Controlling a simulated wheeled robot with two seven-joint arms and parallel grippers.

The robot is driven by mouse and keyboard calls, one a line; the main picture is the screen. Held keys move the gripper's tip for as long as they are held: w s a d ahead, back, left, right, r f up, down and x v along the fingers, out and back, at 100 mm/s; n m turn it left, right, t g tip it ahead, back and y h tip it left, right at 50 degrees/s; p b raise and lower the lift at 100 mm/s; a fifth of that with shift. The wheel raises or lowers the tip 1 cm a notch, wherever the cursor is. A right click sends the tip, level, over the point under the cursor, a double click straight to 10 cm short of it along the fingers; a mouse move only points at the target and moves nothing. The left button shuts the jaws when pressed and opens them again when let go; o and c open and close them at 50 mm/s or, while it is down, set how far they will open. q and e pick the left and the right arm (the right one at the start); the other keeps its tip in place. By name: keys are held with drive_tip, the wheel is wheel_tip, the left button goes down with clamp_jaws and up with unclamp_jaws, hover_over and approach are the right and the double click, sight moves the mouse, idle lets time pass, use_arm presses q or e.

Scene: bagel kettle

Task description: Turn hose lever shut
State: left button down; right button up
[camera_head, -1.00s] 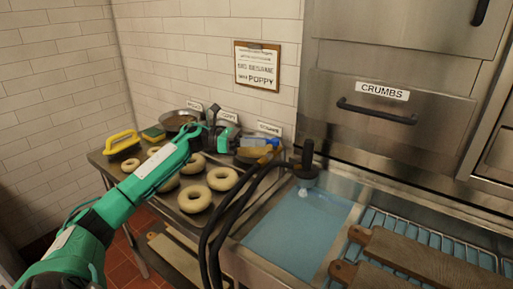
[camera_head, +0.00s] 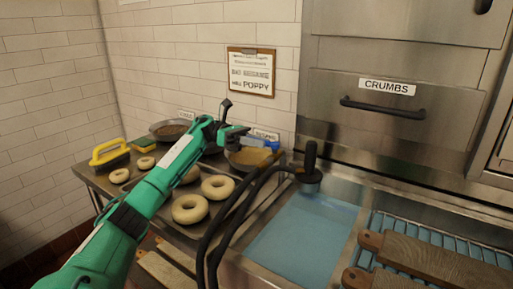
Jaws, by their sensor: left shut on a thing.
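My left arm comes in from the left, and its gripper (camera_head: 234,137) is at the back of the counter. It is shut on what looks like the blue lever (camera_head: 256,142), beside the brass-coloured end of the black hoses; the fingertips are small and partly hidden. The black hoses (camera_head: 232,222) curve down over the front edge of the counter.
Several bagels (camera_head: 190,208) lie on the metal counter below my arm. Bowls of toppings (camera_head: 250,157) stand along the wall. A yellow-handled tool (camera_head: 110,153) is at the far left. Wooden boards (camera_head: 420,262) lie on a wire rack at right, below the CRUMBS drawer (camera_head: 390,110).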

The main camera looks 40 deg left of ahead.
use_arm(q)
drive_tip(key=shift+w+m+g, duration=0.2)
drive_tip(key=shift+m+g, duration=0.3)
drive_tip(key=shift+g, duration=0.1)
use_arm(e)
drive_tip(key=shift+s+r, duration=0.1)
drive_tip(key=shift+r, duration=0.6)
use_arm(q)
drive_tip(key=c, duration=1.4)
unclamp_jaws()
